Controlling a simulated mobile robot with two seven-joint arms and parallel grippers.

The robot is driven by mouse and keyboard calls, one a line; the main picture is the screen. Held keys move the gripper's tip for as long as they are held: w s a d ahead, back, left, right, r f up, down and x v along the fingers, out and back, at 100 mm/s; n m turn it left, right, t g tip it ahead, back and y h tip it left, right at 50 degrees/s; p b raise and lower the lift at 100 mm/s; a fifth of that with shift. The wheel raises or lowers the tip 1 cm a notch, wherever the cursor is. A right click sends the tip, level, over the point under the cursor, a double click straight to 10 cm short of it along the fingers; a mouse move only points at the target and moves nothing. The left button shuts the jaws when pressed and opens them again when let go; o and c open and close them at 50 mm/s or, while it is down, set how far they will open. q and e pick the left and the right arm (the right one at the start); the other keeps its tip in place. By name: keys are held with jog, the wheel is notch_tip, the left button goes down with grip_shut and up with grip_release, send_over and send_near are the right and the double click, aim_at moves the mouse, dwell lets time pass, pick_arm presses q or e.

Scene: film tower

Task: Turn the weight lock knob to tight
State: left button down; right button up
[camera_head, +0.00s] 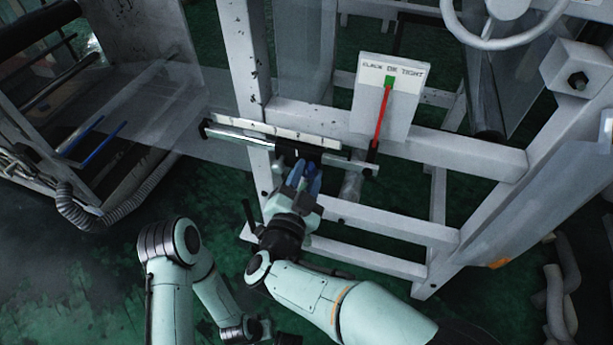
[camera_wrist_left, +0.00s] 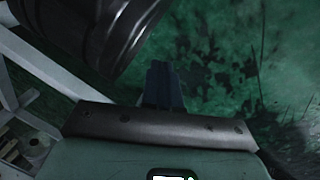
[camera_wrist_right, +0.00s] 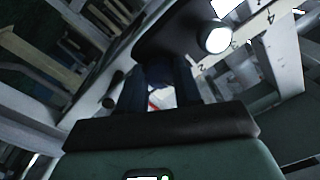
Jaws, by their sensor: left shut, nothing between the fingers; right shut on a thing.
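My right gripper (camera_head: 301,176) reaches up to a dark weight block (camera_head: 312,153) on the scale beam. It is shut on a small dark blue knob under the block, mostly hidden by the fingers. In the right wrist view the knob (camera_wrist_right: 158,74) shows dimly between the fingers, below the dark block (camera_wrist_right: 180,28). How far the knob is turned cannot be told. My left gripper (camera_wrist_left: 162,84) is shut and empty over the green floor, away from the machine.
A white plate (camera_head: 390,115) marked SLACK, OK, TIGHT stands on the frame; its red pointer (camera_head: 381,120) reaches a green mark under OK. The numbered beam (camera_head: 245,127) runs along a white frame bar. A handwheel (camera_head: 503,42) is at upper right. A hose (camera_head: 75,207) is at left.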

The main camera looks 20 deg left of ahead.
jog(key=m+b, duration=0.3)
jog(key=m, duration=0.3)
jog(key=shift+f, duration=0.1)
jog(key=shift+m+b, duration=0.45)
jog(key=shift+m, duration=0.55)
pick_arm(q)
jog(key=s+a+f+g, duration=0.1)
jog(key=s+f+g, duration=0.2)
jog(key=s+f, duration=0.2)
jog(key=shift+s+f+n, duration=0.3)
jog(key=shift+s+f, duration=0.05)
jog(key=shift+s, duration=1.55)
pick_arm(e)
jog(key=shift+m, duration=1)
jog(key=o, duration=1)
jog(key=shift+o, duration=0.2)
pick_arm(q)
jog(key=shift+t, duration=0.7)
jog(key=w, duration=0.1)
jog(key=w+r+p, duration=0.1)
jog(key=w, duration=0.1)
jog(key=w+r+p, duration=0.1)
jog(key=shift+w+d+r, duration=0.2)
jog(key=shift+w, duration=0.1)
pick_arm(e)
jog(key=s, duration=1.3)
jog(key=shift+s+a+f, duration=0.15)
jog(key=shift+s+a, duration=0.05)
jog(key=shift+a, duration=0.05)
